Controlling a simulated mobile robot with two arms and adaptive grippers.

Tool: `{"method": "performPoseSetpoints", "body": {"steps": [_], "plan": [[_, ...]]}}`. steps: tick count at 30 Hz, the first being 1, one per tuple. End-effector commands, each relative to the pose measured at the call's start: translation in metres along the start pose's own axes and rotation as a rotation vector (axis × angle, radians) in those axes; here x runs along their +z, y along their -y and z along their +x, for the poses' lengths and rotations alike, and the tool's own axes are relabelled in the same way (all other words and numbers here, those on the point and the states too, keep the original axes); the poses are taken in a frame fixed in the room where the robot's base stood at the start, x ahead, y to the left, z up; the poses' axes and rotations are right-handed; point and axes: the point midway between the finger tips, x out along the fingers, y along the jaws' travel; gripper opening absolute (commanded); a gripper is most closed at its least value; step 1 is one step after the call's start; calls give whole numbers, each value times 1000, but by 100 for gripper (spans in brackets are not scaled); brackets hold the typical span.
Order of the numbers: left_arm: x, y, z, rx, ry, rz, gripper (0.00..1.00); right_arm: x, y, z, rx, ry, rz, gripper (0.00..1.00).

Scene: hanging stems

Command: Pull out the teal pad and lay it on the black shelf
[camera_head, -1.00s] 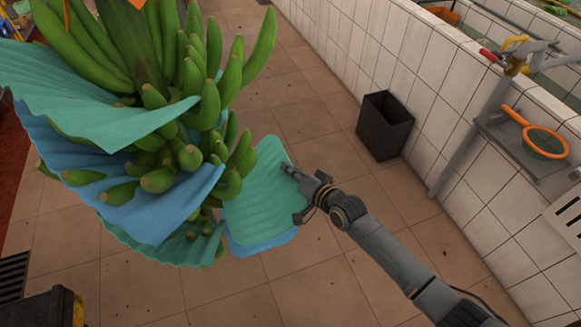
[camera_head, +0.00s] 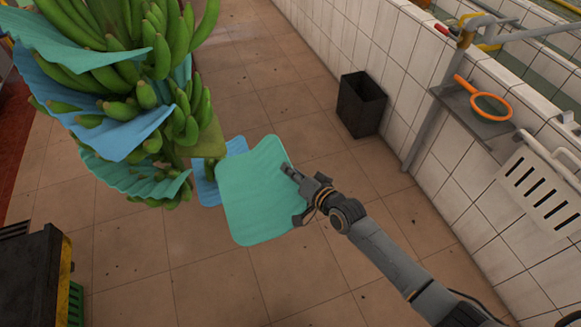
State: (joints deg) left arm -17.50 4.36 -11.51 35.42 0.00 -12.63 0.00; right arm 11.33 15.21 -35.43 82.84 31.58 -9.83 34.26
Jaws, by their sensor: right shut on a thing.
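The teal pad (camera_head: 260,195) is a ribbed, rounded sheet in the middle of the view. My right gripper (camera_head: 296,192) is shut on its right edge and holds it over the floor, clear of the hanging banana bunch (camera_head: 150,100). A blue pad (camera_head: 208,188) shows partly behind the teal pad, beside the bunch. A dark, flat-topped unit (camera_head: 30,265), which may be the black shelf, stands at the lower left, cut off by the picture edge. My left gripper is not in view.
More teal and blue sheets (camera_head: 75,105) stay among the bananas. A black bin (camera_head: 361,104) stands by the white tiled wall (camera_head: 450,150). A dark wall shelf (camera_head: 462,103) holds an orange-rimmed net (camera_head: 490,106). The tiled floor (camera_head: 200,280) below is free.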

Motion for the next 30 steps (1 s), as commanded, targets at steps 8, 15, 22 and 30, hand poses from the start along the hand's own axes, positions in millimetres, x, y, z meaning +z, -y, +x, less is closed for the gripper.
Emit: {"method": "performPoseSetpoints", "body": {"steps": [8, 15, 22, 30], "plan": [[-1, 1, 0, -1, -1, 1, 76, 0, 1, 0, -1, -1, 0, 0], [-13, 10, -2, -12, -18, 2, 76, -1, 2, -1, -1, -1, 0, 0], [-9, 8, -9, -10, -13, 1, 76, -6, 7, -3, -1, -1, 0, 0], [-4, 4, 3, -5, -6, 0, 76, -17, -10, -7, 0, -2, -4, 0]]}}
